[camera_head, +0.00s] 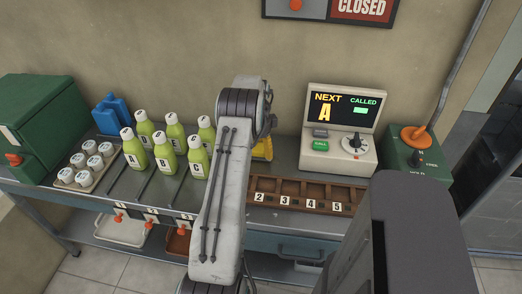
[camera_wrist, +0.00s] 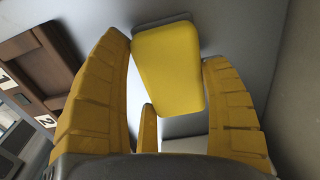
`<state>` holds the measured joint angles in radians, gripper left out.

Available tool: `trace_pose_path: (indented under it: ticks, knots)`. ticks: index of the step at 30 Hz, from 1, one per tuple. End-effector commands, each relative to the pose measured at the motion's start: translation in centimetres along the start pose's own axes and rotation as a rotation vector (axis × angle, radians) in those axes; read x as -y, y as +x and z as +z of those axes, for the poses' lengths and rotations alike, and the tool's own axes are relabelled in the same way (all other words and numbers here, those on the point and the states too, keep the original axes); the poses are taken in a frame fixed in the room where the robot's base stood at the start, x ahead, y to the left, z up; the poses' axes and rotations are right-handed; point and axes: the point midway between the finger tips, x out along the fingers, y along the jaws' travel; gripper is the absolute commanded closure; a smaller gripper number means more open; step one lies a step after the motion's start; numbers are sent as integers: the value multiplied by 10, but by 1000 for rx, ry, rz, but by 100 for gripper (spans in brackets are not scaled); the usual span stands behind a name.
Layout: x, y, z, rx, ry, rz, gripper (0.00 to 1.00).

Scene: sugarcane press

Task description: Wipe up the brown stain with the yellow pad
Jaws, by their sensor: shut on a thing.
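The yellow pad (camera_wrist: 168,72) is a smooth block with rounded corners in the middle of the wrist view. My gripper (camera_wrist: 166,52) has ribbed yellow fingers on both sides of the pad and is shut on it. The pad is close to a grey surface, but I cannot tell if it touches. In the head view, a bit of yellow (camera_head: 262,148) shows just right of my arm, and I cannot tell whether it is pad or finger. The brown stain is not visible in either view; my arm hides part of the counter.
Several green bottles (camera_head: 165,158) stand left of my arm, with a tray of white-lidded jars (camera_head: 75,178) further left. A brown numbered rack (camera_head: 310,191) lies to the right, below the display console (camera_head: 340,130). A green box with an orange-knobbed lever (camera_head: 415,150) stands at the right end.

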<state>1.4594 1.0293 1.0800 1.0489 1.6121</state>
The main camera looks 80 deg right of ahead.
Motion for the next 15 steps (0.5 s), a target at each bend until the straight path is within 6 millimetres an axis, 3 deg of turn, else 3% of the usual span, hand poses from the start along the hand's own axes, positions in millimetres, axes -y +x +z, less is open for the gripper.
trace_pose_path:
  ticks: [15]
  knots:
    - [-2,2,34,-2,-3,6,58]
